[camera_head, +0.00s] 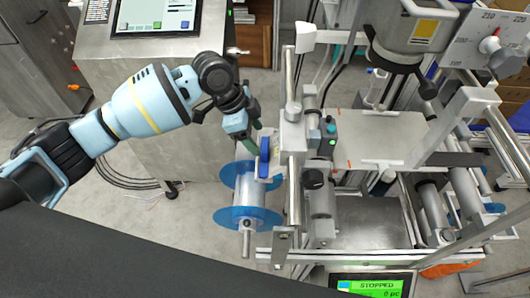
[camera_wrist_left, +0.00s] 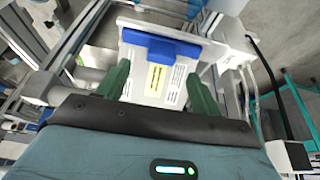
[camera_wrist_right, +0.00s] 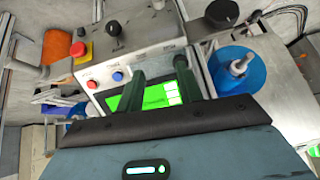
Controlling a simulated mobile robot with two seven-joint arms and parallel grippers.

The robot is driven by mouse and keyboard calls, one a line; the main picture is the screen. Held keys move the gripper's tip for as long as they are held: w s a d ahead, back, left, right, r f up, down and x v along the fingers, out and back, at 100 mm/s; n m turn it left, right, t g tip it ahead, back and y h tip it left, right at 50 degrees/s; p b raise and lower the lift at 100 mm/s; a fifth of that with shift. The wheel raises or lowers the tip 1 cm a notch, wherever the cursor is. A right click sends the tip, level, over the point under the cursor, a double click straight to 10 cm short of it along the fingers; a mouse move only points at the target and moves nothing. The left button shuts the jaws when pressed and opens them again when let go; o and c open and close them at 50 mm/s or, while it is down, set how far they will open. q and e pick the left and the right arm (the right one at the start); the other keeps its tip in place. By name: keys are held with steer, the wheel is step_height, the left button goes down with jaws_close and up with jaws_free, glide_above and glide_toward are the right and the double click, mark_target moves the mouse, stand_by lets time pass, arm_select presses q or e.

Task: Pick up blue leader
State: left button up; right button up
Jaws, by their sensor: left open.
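The blue leader (camera_head: 264,157) is a small blue strip on a white block beside the rail, above the blue film reel. In the left wrist view the blue leader (camera_wrist_left: 160,46) spans the upper part of a white labelled plate (camera_wrist_left: 150,80). My left gripper (camera_head: 256,143) is just at the block's upper left in the head view. Its green fingers (camera_wrist_left: 160,72) are apart with the plate between them in the picture; I cannot tell if they touch it. My right gripper (camera_wrist_right: 160,68) shows only in its wrist view, with its fingers apart and nothing seen between them.
The blue-flanged reel (camera_head: 228,218) hangs below the leader. A metal machine frame with rollers (camera_head: 465,200) fills the right side. A green "STOPPED" screen (camera_head: 372,287) is at the front. A control box with buttons (camera_wrist_right: 90,70) faces my right gripper.

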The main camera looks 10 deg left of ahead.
mark_target(263, 148)
arm_select(q)
steer(key=shift+x, duration=2.35)
steer(key=shift+w+f, duration=0.1)
steer(key=shift+f, duration=0.45)
arm_select(e)
steer(key=shift+w, duration=0.5)
arm_select(q)
steer(key=shift+c, duration=0.4)
steer(key=c, duration=1.1)
arm_select(e)
steer(key=shift+s, duration=0.2)
arm_select(q)
step_height(263, 148, up, 10)
arm_select(e)
steer(key=shift+w+r, duration=0.2)
steer(key=shift+r, duration=0.15)
